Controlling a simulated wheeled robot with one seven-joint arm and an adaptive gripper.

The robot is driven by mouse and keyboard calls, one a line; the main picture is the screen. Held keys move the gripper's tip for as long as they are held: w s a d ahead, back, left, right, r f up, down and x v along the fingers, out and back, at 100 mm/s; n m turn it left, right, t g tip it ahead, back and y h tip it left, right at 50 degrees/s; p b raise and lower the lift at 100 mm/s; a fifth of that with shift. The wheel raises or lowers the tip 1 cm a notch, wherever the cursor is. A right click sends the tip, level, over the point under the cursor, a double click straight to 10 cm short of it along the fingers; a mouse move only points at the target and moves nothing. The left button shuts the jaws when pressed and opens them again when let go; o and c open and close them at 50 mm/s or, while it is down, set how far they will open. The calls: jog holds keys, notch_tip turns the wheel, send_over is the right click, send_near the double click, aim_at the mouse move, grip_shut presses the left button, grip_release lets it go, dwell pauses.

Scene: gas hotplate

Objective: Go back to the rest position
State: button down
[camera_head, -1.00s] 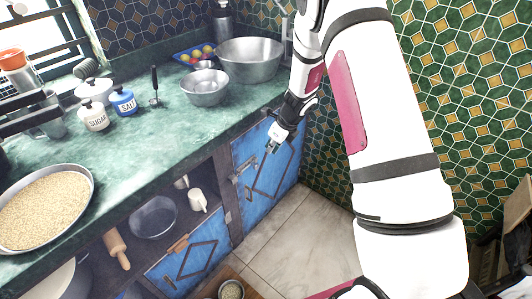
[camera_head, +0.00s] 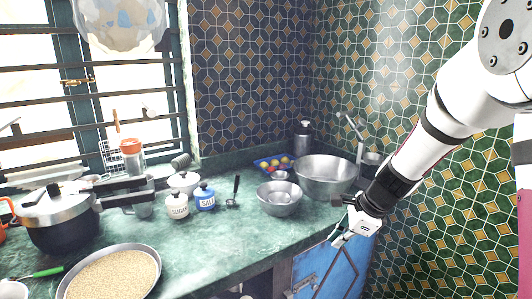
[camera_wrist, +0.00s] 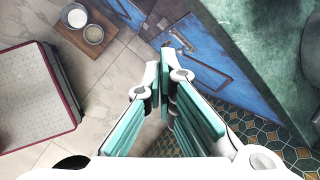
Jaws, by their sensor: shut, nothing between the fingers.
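My gripper (camera_head: 338,240) hangs at the right in the head view, just off the front edge of the green countertop, in front of a blue cupboard door (camera_head: 331,268). In the wrist view my gripper (camera_wrist: 160,68) points down along the blue cupboard door (camera_wrist: 200,62), with its fingers together and nothing between them. The white arm comes in from the upper right in the head view.
On the green counter (camera_head: 222,243) stand a large metal bowl (camera_head: 326,178), a smaller bowl (camera_head: 279,200), sugar and salt jars, a pressure cooker (camera_head: 62,217) and a pan of grain (camera_head: 112,277). A wooden board with cups (camera_wrist: 88,38) lies on the tiled floor (camera_wrist: 112,85).

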jog(key=s+a+r+n+p, duration=0.2)
jog(key=s+a+r+n, duration=0.1)
jog(key=s+r+n, duration=0.95)
jog(key=s+d+r+n+h+p, duration=0.1)
jog(key=s+r+n, duration=0.2)
jog(key=s, duration=0.7)
jog(key=s+d+r+n+h+p, duration=0.1)
jog(key=s+n, duration=0.4)
jog(key=s, duration=0.5)
notch_tip(320, 180, up, 3)
jog(key=shift+s+d+f+t+h+p, duration=0.2)
jog(key=shift+s+d+t+h+p, duration=0.15)
jog(key=shift+d+h, duration=0.4)
